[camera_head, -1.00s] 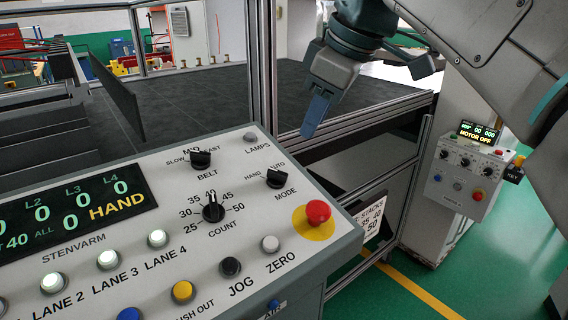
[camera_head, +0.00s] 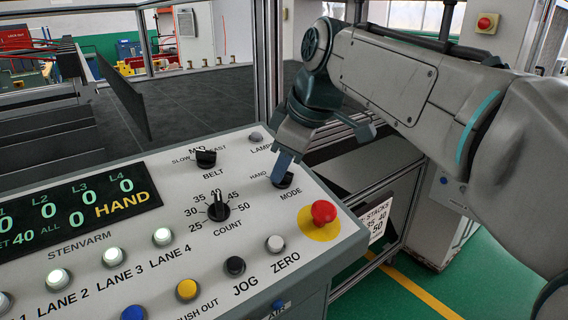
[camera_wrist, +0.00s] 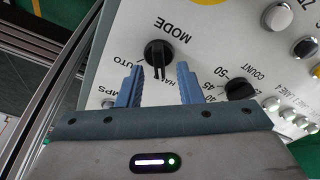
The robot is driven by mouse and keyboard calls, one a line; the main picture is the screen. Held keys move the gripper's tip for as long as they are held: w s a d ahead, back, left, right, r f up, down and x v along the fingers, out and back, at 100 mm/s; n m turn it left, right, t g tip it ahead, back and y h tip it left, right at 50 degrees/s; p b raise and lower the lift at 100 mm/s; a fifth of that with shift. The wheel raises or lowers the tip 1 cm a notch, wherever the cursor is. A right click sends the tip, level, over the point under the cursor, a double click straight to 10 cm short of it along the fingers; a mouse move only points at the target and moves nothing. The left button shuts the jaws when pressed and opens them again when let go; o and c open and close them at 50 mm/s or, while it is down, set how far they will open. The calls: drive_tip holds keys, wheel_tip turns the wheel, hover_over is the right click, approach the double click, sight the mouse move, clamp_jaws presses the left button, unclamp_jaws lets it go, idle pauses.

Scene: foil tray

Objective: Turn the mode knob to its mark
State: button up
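The black mode knob (camera_wrist: 157,52) sits on the light panel between the word MODE and the HAND and AUTO labels. In the wrist view its ridge points down toward the HAND label, which is partly visible. My gripper (camera_wrist: 160,82) is open, its two blue fingers apart on either side of the HAND label, with the knob just beyond their tips. In the head view my gripper (camera_head: 281,172) points down at the knob (camera_head: 290,182), hiding part of it and the AUTO label. Whether a finger touches the knob I cannot tell.
The count knob (camera_head: 218,211) and belt knob (camera_head: 205,158) are to the left. A red emergency button (camera_head: 323,212) stands close to the right front. The lamps button (camera_head: 256,137) is behind. The panel's display (camera_head: 75,215) reads HAND.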

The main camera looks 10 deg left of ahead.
drive_tip(key=shift+a+f, duration=0.2)
drive_tip(key=shift+f, duration=0.25)
drive_tip(key=shift+c, duration=0.3)
clamp_jaws()
drive_tip(key=shift+w, duration=0.1)
drive_tip(key=m, duration=0.3)
drive_tip(key=shift+m, duration=0.3)
drive_tip(key=m, duration=0.3)
drive_tip(key=shift+w+m+t, duration=0.1)
drive_tip(key=shift+m+t, duration=0.3)
drive_tip(key=m, duration=0.3)
drive_tip(key=m+h, duration=0.1)
drive_tip(key=m, duration=0.2)
drive_tip(key=shift+d+m+t+p, duration=0.15)
drive_tip(key=shift+m+t+p, duration=0.15)
drive_tip(key=shift+p, duration=0.1)
